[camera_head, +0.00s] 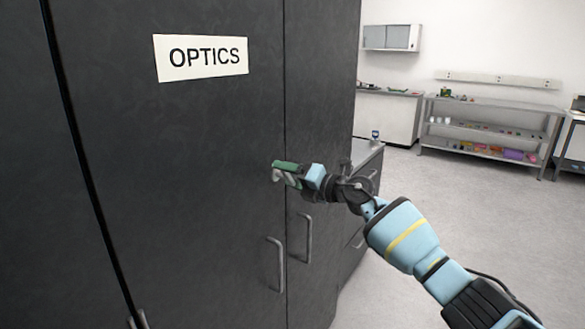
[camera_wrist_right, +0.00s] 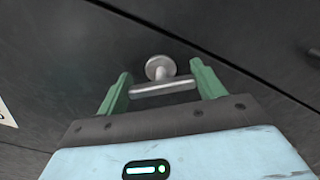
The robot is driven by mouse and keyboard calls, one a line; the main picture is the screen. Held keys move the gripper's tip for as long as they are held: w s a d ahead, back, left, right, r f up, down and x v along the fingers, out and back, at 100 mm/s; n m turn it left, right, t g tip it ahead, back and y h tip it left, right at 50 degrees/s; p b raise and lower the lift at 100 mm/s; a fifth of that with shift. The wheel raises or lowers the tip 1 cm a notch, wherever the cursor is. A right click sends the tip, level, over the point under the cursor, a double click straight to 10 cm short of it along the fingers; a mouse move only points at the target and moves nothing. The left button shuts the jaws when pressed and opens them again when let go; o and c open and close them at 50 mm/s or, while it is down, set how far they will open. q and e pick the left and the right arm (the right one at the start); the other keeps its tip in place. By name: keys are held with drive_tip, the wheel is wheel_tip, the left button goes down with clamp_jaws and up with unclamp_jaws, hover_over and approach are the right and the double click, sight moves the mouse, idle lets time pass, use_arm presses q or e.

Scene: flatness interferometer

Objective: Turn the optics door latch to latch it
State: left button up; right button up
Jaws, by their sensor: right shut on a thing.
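The optics door latch (camera_wrist_right: 163,88) is a silver bar handle on a round base, mounted on the dark cabinet door (camera_head: 190,180) below the white OPTICS label (camera_head: 201,57). In the right wrist view the bar lies crosswise between the green fingers of my right gripper (camera_wrist_right: 161,72). The fingers are shut on the bar's two ends. In the head view my right gripper (camera_head: 286,173) reaches in from the right to the latch, beside the door seam, and partly covers it. My left gripper is not in view.
Two vertical pull handles, one left (camera_head: 276,264) and one right (camera_head: 305,237) of the seam, sit below the latch. A counter (camera_head: 367,153) adjoins the cabinet at right. Metal shelves (camera_head: 490,130) stand far back across open floor (camera_head: 480,200).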

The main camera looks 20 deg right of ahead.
drive_tip(key=m, duration=0.1)
drive_tip(key=m+p, duration=0.1)
drive_tip(key=shift+r+m, duration=0.4)
drive_tip(key=shift+f+m+p, duration=0.15)
drive_tip(key=shift+m+p, duration=0.25)
drive_tip(key=shift+m, duration=0.4)
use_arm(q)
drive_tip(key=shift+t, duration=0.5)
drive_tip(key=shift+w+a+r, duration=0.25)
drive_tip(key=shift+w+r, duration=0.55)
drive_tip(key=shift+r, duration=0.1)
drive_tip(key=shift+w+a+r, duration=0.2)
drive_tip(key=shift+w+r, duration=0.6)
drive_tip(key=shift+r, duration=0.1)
use_arm(e)
drive_tip(key=shift+f+m, duration=0.25)
drive_tip(key=shift+m, duration=0.95)
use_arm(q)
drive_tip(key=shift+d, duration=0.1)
use_arm(e)
drive_tip(key=o, duration=1)
drive_tip(key=shift+f, duration=0.1)
drive_tip(key=shift+d, duration=0.1)
